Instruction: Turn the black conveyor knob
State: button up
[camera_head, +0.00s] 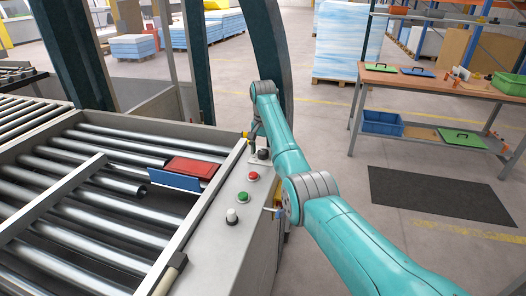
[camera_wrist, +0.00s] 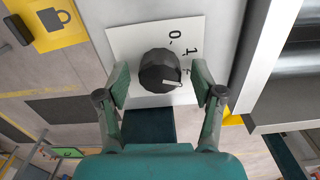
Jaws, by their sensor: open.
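The black conveyor knob (camera_wrist: 158,66) is a faceted round knob on a white plate (camera_wrist: 126,40) marked 0 and 1. A pale pointer bar on the knob points to the right in the wrist view. My gripper (camera_wrist: 162,82) is open, with one finger on each side of the knob. A gap shows at the left finger; whether the right finger touches is hard to tell. In the head view my gripper (camera_head: 254,141) is at the far end of the control panel (camera_head: 212,230), and the knob (camera_head: 263,154) is partly visible beside it.
A red button (camera_head: 253,176), a green button (camera_head: 242,196) and a white button (camera_head: 231,215) stand on the panel nearer the camera. A workbench (camera_head: 450,83) stands right, beyond open floor.

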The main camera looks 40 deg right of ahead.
aim_at(263, 151)
notch_tip(263, 151, up, 7)
jog(key=shift+r, duration=0.2)
dwell(0.3)
dwell(0.4)
